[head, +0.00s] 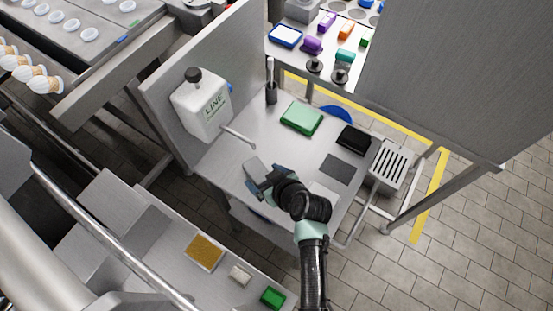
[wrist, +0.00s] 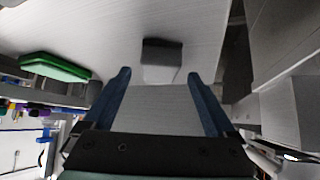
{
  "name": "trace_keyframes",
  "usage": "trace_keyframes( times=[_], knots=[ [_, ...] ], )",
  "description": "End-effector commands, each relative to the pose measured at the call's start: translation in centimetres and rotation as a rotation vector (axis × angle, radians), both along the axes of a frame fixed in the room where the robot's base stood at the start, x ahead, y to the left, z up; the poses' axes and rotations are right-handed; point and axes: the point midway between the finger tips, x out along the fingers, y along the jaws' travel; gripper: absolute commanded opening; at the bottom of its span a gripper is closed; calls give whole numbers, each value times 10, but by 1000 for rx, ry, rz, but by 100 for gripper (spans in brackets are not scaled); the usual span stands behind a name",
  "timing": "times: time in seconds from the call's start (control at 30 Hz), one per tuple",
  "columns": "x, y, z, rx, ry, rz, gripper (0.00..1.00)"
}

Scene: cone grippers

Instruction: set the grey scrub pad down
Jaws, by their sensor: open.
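The grey scrub pad (head: 254,167) lies on the metal table, just beyond my gripper's fingertips in the head view. In the wrist view the pad (wrist: 162,58) is a small grey block, lined up with the gap between the fingers. My gripper (head: 261,180) is open, its blue fingers spread either side of the gap. In the wrist view the gripper (wrist: 159,76) holds nothing, and the pad looks clear of both fingers. Its underside is hidden.
A white bottle (head: 202,105) with a spout stands at the left by a metal panel. A slotted box (head: 390,164) is at the right.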

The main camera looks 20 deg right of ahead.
Motion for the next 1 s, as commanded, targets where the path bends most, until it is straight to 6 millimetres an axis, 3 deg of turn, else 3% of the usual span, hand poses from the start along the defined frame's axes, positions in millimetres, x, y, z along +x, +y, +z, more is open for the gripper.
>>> trace_keyframes(
  times=[0.3, 0.5, 0.87, 1.0],
  knots=[
    [-41, -8, 41, -1, -1, -1, 91],
    [-58, -12, 58, 1, 0, -1, 91],
    [-64, -12, 65, 1, 0, 1, 91],
    [-49, -12, 80, -13, -35, -4, 91]
  ],
)
